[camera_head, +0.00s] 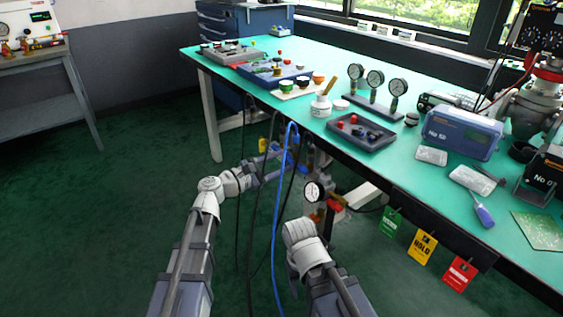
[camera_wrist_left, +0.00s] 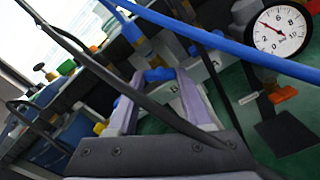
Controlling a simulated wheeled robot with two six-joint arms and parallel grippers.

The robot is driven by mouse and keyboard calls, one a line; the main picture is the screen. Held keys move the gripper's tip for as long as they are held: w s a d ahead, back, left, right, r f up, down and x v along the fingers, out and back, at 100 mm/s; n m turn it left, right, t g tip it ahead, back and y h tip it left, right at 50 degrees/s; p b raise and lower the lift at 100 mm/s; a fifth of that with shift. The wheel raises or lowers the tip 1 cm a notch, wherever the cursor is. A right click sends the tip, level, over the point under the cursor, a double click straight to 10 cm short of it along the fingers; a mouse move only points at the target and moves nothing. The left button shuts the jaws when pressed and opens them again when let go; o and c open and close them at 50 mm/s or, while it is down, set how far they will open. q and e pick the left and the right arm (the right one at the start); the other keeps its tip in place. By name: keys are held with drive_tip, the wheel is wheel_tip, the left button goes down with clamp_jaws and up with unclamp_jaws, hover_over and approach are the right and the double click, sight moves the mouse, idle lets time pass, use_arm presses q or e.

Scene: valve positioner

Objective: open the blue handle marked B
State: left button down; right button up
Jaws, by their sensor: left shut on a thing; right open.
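My left gripper (camera_head: 279,173) reaches in from the left to the valve piping under the table edge. In the left wrist view its two fingers are closed around a blue handle (camera_wrist_left: 158,75), which sits between the fingertips. The blue handle is small and partly hidden in the head view. My right gripper (camera_head: 301,238) is lower and nearer, open, apart from the valves; its fingers are hard to make out.
A blue hose (camera_head: 279,215) and dark cables hang in front of the piping, crossing close to my left gripper. A pressure gauge (camera_head: 313,191) and a red-orange handle (camera_head: 335,203) are right of it. Hanging tags (camera_head: 423,246) line the edge of the green table (camera_head: 330,58).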

use_arm(q)
drive_tip(key=m, duration=1.1)
drive_tip(key=shift+m, duration=0.4)
idle(0.4)
drive_tip(key=shift+c, duration=1.6)
unclamp_jaws()
drive_tip(key=v, duration=0.8)
